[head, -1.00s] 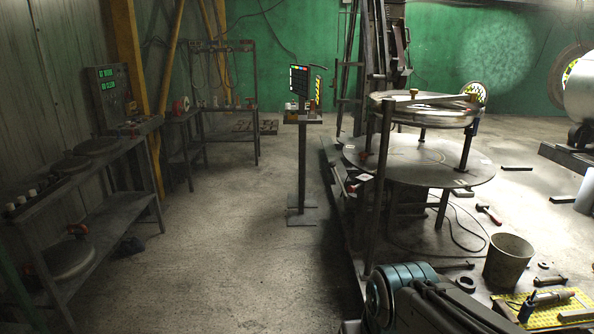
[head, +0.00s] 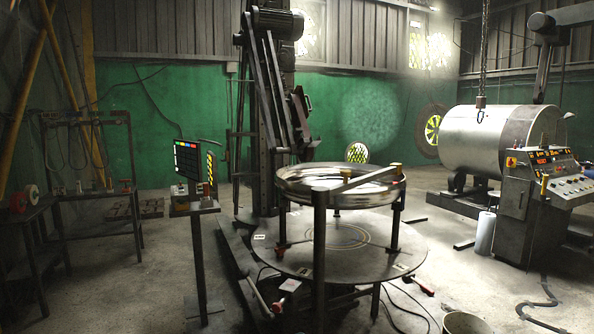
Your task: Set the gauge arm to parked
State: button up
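The bar reaches from the post rightward over the dish (head: 290,184), a wide shiny metal pan raised on legs. Whether the bar touches the dish is unclear. No parked mark can be made out. My gripper is not in view.
The dish stands over a round grey table (head: 405,245). A screen on a pedestal (head: 189,162) stands to the left. A control console (head: 540,175) and a large metal drum (head: 490,135) are at the right. A bucket (head: 465,322) is at the bottom edge.

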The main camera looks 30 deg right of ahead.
aim_at(321, 196)
jog(key=i, duration=2.9)
jog(key=z, duration=2.05)
